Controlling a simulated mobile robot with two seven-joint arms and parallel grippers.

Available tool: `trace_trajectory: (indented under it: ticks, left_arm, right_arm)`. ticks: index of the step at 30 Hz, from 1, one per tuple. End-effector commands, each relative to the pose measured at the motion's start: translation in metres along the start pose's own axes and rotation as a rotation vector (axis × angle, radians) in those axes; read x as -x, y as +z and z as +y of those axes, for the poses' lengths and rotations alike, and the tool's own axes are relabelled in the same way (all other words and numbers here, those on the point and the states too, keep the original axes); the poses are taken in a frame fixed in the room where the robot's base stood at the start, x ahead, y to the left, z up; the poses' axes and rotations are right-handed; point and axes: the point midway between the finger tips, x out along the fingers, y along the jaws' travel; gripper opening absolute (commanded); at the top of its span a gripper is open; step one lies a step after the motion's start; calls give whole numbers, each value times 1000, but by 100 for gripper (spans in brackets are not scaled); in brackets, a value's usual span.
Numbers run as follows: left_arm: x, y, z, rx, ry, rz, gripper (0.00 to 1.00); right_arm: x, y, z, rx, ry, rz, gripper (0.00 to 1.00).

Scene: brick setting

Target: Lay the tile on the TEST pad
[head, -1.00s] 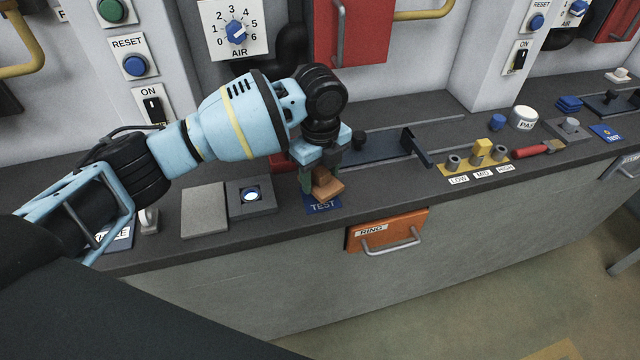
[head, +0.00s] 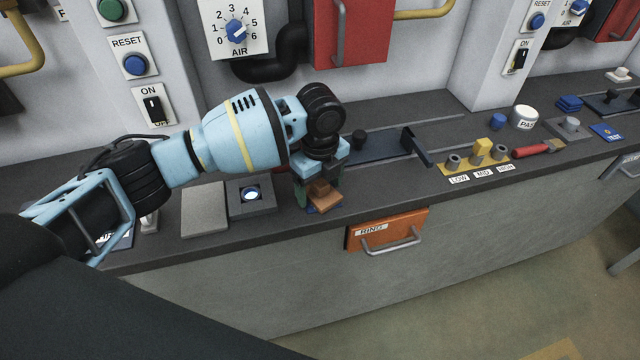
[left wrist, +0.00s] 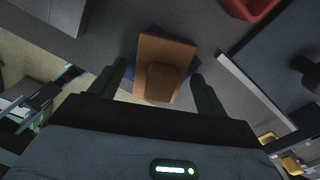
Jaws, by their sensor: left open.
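The orange-brown tile (head: 325,197) with a raised grip block on top lies on the blue TEST pad, at the counter's front edge. In the left wrist view the tile (left wrist: 165,48) covers most of the pad (left wrist: 155,29), whose blue edges show around it, and sits slightly turned against it. My left gripper (head: 318,194) is open and low over the tile. Its two dark green fingers stand on either side of the grip block, with gaps between in the left wrist view (left wrist: 158,88). The TEST lettering is hidden. My right gripper is not in view.
Left of the pad are a grey box with a lit round lens (head: 251,196) and a flat grey plate (head: 204,209). Behind is a dark sliding tray (head: 385,147). An orange RING drawer (head: 387,231) is in the counter front. A red bin (left wrist: 250,6) shows in the left wrist view.

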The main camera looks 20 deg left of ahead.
Motion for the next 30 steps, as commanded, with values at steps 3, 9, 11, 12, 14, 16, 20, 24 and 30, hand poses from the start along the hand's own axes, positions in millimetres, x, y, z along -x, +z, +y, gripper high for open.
trace_trajectory:
  ticks: [3, 9, 11, 12, 14, 16, 20, 24, 30]
  left_arm:
    - [2, 0, 0, 0, -1, -1, 76]
    - [26, 0, -1, 0, -4, -1, 76]
    - [37, 0, -1, 0, -5, -1, 76]
    - [46, 0, -1, 0, -4, -2, 76]
    - [59, 0, -1, 1, -6, -2, 76]
    - [72, 0, -1, 0, -5, -1, 76]
    - [96, 0, -1, 0, -3, -2, 76]
    - [113, 0, 0, 0, -1, 0, 76]
    - [123, 0, 0, 0, 1, 1, 76]
  right_arm:
    - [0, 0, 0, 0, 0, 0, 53]
    - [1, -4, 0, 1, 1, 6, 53]
    - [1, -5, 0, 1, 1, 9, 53]
    - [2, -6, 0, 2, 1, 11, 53]
    - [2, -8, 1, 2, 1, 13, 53]
    - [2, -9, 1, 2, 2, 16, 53]
    - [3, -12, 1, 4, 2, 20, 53]
    - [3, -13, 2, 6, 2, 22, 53]
    - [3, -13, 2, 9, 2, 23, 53]
